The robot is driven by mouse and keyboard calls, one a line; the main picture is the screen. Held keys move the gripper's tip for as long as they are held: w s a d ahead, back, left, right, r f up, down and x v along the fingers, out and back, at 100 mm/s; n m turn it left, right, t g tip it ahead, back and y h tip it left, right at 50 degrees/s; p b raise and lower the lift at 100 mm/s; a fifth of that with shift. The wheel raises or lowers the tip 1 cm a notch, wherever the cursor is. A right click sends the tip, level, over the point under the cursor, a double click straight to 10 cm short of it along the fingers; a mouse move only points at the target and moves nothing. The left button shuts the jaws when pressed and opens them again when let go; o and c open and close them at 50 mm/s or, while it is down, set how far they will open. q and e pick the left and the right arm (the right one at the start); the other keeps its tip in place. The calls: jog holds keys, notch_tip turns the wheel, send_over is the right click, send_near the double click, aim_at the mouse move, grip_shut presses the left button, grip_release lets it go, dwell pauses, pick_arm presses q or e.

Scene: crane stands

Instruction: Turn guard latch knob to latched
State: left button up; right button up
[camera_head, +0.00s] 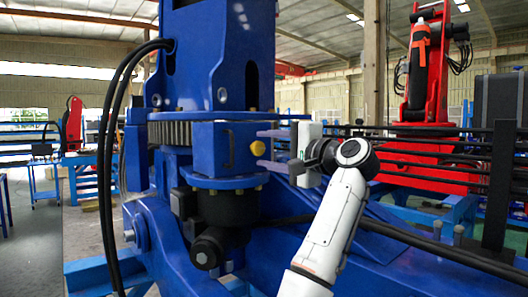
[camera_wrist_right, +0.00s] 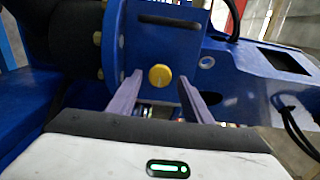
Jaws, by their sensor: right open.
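The yellow guard latch knob (camera_head: 257,148) sits on the side of the blue guard box (camera_head: 228,146) on the crane's slewing column. In the right wrist view the knob (camera_wrist_right: 160,76) is round, with a faint vertical ridge. My right gripper (camera_head: 266,147) is open and level with the knob, its fingers pointing at the box. In the wrist view its two purple-grey fingers stand on either side of the knob, with gaps on both sides. It is not clear whether the fingertips reach past the knob's face. My left gripper is not in view.
The blue crane column (camera_head: 220,60) rises above the box, with black hoses (camera_head: 105,150) hanging at left. A dark motor (camera_head: 208,245) sits below. A blue beam and black pipes lie behind and below my right arm. A red machine (camera_head: 428,80) stands at back right.

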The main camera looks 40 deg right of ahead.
jog(key=s+b, duration=0.2)
jog(key=s, duration=0.6)
jog(key=shift+s+d, duration=0.35)
jog(key=shift+s, duration=0.05)
